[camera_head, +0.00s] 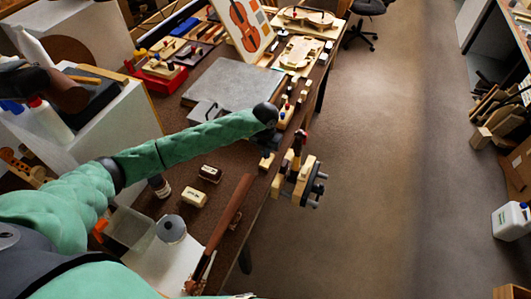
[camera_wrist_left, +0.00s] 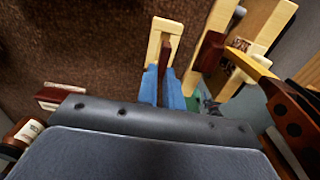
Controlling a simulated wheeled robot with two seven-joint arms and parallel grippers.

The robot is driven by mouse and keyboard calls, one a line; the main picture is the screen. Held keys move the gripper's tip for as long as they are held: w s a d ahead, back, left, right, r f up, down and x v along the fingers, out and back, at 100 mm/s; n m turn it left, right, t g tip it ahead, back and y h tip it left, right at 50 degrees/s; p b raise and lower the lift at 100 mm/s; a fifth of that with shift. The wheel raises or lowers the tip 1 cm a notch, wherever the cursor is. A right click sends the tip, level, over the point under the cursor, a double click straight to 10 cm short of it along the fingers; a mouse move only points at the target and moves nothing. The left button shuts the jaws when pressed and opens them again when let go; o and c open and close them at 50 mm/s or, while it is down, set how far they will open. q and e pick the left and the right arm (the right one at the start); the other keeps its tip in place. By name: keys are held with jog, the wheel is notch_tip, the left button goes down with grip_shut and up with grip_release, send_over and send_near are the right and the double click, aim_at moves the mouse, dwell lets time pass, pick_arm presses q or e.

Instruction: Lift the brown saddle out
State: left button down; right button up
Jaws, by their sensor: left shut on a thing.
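The brown saddle (camera_wrist_left: 165,55) is a narrow brown piece in the left wrist view. It stands between the two blue fingertips of my left gripper (camera_wrist_left: 163,88), which is shut on it. A cream holder (camera_wrist_left: 167,22) with an open middle frames the saddle's far end. I cannot tell whether the saddle is clear of it. In the head view my left gripper (camera_head: 265,141) is over the bench's right edge, and the cream holder (camera_head: 266,161) shows just below it. The saddle is hidden there. My right gripper is not in view.
A wooden clamp (camera_head: 302,180) with grey rods juts past the bench edge, close right of my left gripper. A dark labelled block (camera_head: 210,173), a cream block (camera_head: 194,197) and a long brown wooden piece (camera_head: 229,213) lie nearer. A grey slab (camera_head: 233,82) lies behind.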

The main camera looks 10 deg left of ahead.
pick_arm(q)
jog(key=shift+r+p, duration=0.55)
jog(key=shift+r, duration=0.95)
jog(key=shift+r, duration=0.15)
jog(key=shift+r+p, duration=0.3)
jog(key=shift+r, duration=0.45)
notch_tip(320, 180, up, 6)
jog(key=shift+f+p, duration=0.25)
jog(key=shift+p, duration=0.45)
